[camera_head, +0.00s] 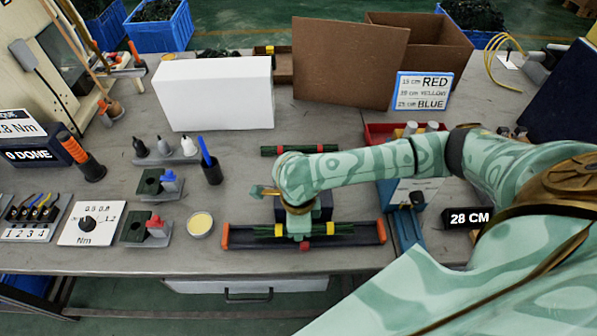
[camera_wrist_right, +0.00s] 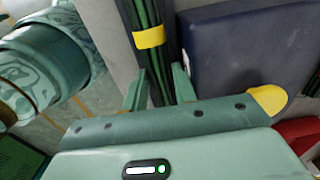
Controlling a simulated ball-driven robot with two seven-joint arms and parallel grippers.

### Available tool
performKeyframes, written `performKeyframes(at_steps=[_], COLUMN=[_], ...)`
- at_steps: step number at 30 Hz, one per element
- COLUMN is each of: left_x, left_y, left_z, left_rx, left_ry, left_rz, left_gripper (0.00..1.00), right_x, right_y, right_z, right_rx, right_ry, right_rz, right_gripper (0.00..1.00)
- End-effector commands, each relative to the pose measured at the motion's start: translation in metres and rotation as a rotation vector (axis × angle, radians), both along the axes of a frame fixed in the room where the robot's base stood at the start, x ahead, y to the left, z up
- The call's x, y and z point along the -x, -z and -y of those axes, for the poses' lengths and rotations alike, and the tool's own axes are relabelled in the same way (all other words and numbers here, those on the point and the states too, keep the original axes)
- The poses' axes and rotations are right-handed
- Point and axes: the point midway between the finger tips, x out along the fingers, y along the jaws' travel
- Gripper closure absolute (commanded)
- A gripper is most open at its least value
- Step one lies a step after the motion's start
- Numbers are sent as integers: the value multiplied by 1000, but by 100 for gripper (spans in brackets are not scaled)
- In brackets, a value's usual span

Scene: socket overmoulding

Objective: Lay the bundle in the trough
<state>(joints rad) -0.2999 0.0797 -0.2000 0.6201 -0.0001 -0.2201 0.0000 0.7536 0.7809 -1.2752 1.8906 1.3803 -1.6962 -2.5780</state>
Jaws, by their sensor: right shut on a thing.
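A bundle of green wires with yellow bands (camera_head: 338,229) lies lengthwise over the dark trough (camera_head: 362,236), which has orange end pieces at the front of the bench. My right gripper (camera_head: 301,240) points down at the middle of the bundle and is shut on it. In the right wrist view, the bundle (camera_wrist_right: 143,14) with a yellow band passes between the two fingers of the gripper (camera_wrist_right: 159,88). The arm hides the bundle's middle, and I cannot tell whether it touches the trough floor. My left gripper is not in view.
Another green bundle with red bands (camera_head: 270,151) lies behind my right arm. A small cup of yellow stuff (camera_head: 199,223) stands left of the trough. A blue-edged stand (camera_head: 408,232) and a 28 CM display (camera_head: 469,217) stand right. A white box (camera_head: 222,95) stands behind.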

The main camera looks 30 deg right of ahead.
Motion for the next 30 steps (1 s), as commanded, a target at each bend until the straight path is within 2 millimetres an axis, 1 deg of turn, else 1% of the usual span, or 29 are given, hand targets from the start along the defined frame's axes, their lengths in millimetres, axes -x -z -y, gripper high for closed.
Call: performKeyframes(at_steps=[11,30], left_x=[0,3], left_y=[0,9], left_z=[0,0], left_rx=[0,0], left_ry=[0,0], left_rz=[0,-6], left_gripper=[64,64], right_x=[0,0], right_y=[1,17], right_z=[0,0], right_rx=[-1,-1], right_ry=[0,0], right_rz=[0,0], right_gripper=[97,97])
